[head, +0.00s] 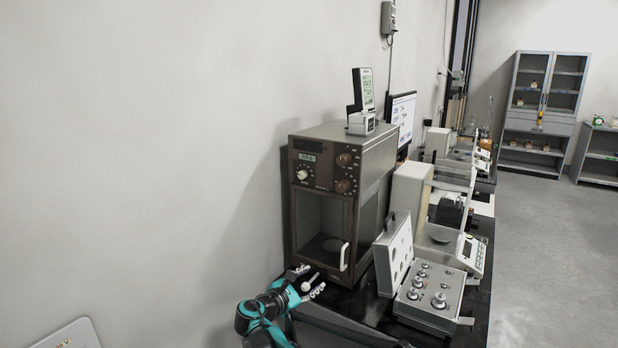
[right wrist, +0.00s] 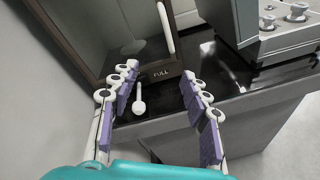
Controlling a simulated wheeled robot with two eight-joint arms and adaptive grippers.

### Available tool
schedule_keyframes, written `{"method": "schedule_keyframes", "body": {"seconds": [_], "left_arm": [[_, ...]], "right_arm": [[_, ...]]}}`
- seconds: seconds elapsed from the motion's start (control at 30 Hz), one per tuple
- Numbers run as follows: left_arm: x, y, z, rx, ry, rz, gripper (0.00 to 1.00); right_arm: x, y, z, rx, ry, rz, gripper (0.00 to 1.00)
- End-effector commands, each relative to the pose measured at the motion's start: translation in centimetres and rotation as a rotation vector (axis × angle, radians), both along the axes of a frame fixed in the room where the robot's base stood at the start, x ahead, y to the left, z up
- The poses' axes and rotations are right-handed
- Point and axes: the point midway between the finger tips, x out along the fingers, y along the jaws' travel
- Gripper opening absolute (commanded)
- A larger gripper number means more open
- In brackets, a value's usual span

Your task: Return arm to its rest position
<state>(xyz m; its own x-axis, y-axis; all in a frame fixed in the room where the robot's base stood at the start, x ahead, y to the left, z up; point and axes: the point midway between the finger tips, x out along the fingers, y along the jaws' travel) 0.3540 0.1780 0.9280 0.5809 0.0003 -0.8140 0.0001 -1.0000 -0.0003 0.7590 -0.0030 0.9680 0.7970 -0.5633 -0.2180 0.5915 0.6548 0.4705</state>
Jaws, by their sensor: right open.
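My right gripper (head: 311,281) is at the bottom middle of the head view, at the front left corner of the black table (head: 372,322), in front of the brown balance cabinet (head: 322,180). In the right wrist view my right gripper (right wrist: 161,74) is open, its two purple-padded fingers wide apart with nothing gripped. A small white spoon-like thing (right wrist: 139,103) shows between the fingers, near the table's front edge; I cannot tell its exact contact with the table. The teal right arm (head: 262,312) comes in from below. My left gripper is not in view.
An open weight case (head: 432,320) with several metal weights stands right of the cabinet. A white balance (head: 440,247) is behind it. A small display device (head: 361,124) stands on the cabinet. The wall is close on the left; open floor (head: 555,250) lies to the right.

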Motion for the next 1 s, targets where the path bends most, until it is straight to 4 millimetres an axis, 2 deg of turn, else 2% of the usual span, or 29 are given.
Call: {"method": "schedule_keyframes", "body": {"seconds": [0.17,0.27,0.4,0.5,0.6,0.73,0.9,1.0], "left_arm": [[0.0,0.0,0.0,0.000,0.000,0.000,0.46],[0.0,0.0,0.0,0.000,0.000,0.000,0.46],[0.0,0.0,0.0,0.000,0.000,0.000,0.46],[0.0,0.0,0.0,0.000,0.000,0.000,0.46],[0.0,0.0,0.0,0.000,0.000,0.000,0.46],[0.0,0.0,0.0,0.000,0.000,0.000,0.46],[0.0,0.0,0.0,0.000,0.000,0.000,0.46],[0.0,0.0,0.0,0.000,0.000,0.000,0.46]], "right_arm": [[-2.9,-5.3,1.9,0.234,-0.007,-0.078,0.47],[-6.1,-9.0,2.9,0.430,-0.023,-0.153,0.47],[-11.7,-13.3,3.5,0.721,-0.059,-0.282,0.47],[-16.2,-15.7,3.4,0.923,-0.094,-0.385,0.47],[-20.9,-17.5,2.9,1.126,-0.137,-0.498,0.47],[-27.1,-18.8,1.7,1.385,-0.203,-0.657,0.47],[-34.4,-18.9,-0.7,1.702,-0.298,-0.873,0.47],[-37.4,-18.4,-2.1,1.851,-0.347,-0.982,0.47]]}}
